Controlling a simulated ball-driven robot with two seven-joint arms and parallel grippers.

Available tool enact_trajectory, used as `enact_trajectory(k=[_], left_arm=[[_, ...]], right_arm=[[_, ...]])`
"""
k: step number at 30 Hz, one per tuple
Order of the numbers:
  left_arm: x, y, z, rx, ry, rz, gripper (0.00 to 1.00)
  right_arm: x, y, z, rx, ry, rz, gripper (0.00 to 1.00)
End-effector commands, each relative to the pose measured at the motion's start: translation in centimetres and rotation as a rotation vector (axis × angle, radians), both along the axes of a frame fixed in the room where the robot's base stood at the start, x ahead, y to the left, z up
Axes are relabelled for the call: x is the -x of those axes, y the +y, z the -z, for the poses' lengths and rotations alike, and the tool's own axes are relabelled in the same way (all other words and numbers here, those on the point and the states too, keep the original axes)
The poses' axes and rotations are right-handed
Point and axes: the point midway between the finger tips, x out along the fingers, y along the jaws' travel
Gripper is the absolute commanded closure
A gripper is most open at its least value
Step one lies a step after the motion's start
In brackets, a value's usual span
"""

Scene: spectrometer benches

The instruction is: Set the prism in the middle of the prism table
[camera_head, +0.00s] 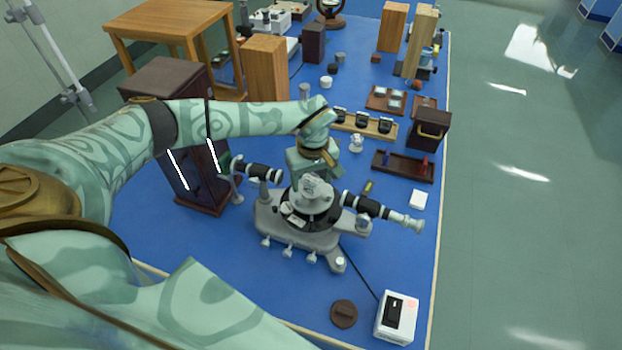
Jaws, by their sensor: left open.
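The spectrometer (300,232) stands on the blue bench top, with a grey footed base, a black round plate and two black tubes. Its prism table (312,192) is the small pale top at the centre, partly covered by my left gripper. My left gripper (311,176) points down from above, right over the prism table, with its jaws open. The fingertips are small and blend with the pale parts below. I cannot make out the prism for certain, nor whether it sits on the table or between the fingers. My right gripper is out of the picture.
A dark cabinet (178,130) stands left of the spectrometer. A wooden rack with black items (368,124) and a dark tray (402,166) lie behind and to the right. A white switch box (396,318) and a brown disc (344,313) lie in front. Blue bench around them is bare.

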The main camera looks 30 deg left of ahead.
Motion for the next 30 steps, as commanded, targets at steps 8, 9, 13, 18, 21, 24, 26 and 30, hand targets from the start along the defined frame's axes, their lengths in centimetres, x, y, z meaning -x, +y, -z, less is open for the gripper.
enact_trajectory(k=[8, 9, 13, 18, 21, 24, 26, 30], left_arm=[[-0.1, -0.1, -6.2, -0.001, -0.007, -0.001, 0.36], [0.0, -0.2, -7.1, -0.001, -0.006, 0.0, 0.36], [0.1, -0.3, -9.6, -0.001, -0.004, -0.001, 0.36], [0.1, -0.4, -11.3, -0.001, -0.002, -0.001, 0.36], [0.2, -0.4, -11.5, 0.0, -0.001, -0.001, 0.36], [0.2, -0.4, -11.5, -0.001, -0.001, -0.001, 0.36], [0.2, -0.4, -11.5, -0.001, -0.001, -0.001, 0.36], [0.2, -0.4, -11.5, 0.0, -0.001, -0.001, 0.36]], right_arm=[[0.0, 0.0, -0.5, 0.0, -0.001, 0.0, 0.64], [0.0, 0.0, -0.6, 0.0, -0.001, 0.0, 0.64], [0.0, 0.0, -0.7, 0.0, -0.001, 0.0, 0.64], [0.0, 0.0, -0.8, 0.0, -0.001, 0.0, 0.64], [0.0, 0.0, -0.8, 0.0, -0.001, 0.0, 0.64], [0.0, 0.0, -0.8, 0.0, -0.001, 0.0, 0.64], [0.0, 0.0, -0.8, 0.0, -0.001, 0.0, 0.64], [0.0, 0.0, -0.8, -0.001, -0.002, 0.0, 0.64]])
